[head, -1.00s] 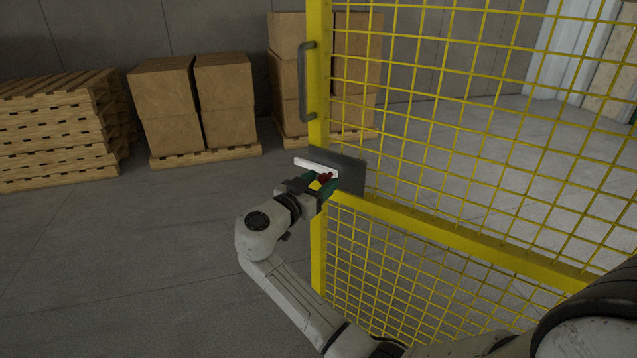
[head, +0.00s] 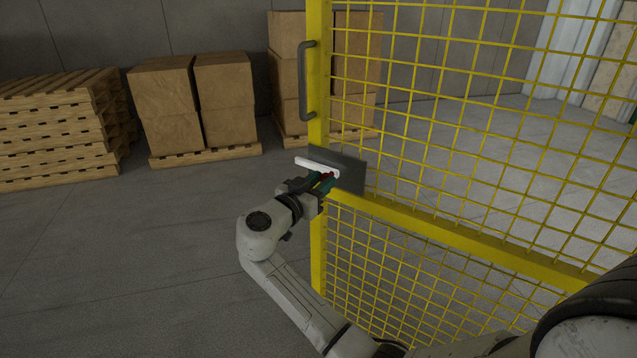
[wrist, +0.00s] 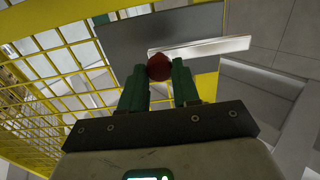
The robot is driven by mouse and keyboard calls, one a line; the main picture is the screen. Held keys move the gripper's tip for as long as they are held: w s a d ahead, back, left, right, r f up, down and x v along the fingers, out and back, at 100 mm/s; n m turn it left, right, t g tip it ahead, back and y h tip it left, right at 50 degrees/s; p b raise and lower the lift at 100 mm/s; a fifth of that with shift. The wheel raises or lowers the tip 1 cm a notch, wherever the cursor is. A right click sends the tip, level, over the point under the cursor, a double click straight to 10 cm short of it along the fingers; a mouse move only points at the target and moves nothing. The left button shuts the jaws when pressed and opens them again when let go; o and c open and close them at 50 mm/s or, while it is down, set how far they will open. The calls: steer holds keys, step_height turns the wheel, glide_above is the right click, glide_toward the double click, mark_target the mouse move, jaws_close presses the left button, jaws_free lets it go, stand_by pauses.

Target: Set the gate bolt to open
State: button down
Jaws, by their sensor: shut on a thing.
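The gate bolt is a white bar (head: 314,164) on a dark plate (head: 350,174) fixed to the yellow gate. Its left end sticks out past the gate's edge post. It also shows in the wrist view (wrist: 222,46) in front of the plate (wrist: 130,38). A red knob (wrist: 159,67) on the bolt sits between the green fingers of my gripper (wrist: 159,77). In the head view my gripper (head: 322,180) is shut on the knob, which is mostly hidden by the fingers.
The yellow mesh gate (head: 318,240) fills the right side and has a grey pull handle (head: 303,80) above the bolt. Boxes on pallets (head: 196,95) and a pallet stack (head: 58,125) stand behind at left. The floor left of the gate is clear.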

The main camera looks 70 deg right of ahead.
steer(key=s, duration=0.1)
steer(key=s+b, duration=0.1)
steer(key=s, duration=0.1)
steer(key=shift+s+a, duration=0.3)
steer(key=shift+a, duration=0.05)
steer(key=c, duration=0.8)
jaws_free()
steer(key=shift+a, duration=0.1)
steer(key=a, duration=0.3)
steer(key=w+a+b, duration=0.1)
steer(key=a, duration=0.3)
steer(key=w+a+b, duration=0.1)
steer(key=a, duration=0.2)
steer(key=shift+a, duration=0.2)
steer(key=shift+f, duration=0.15)
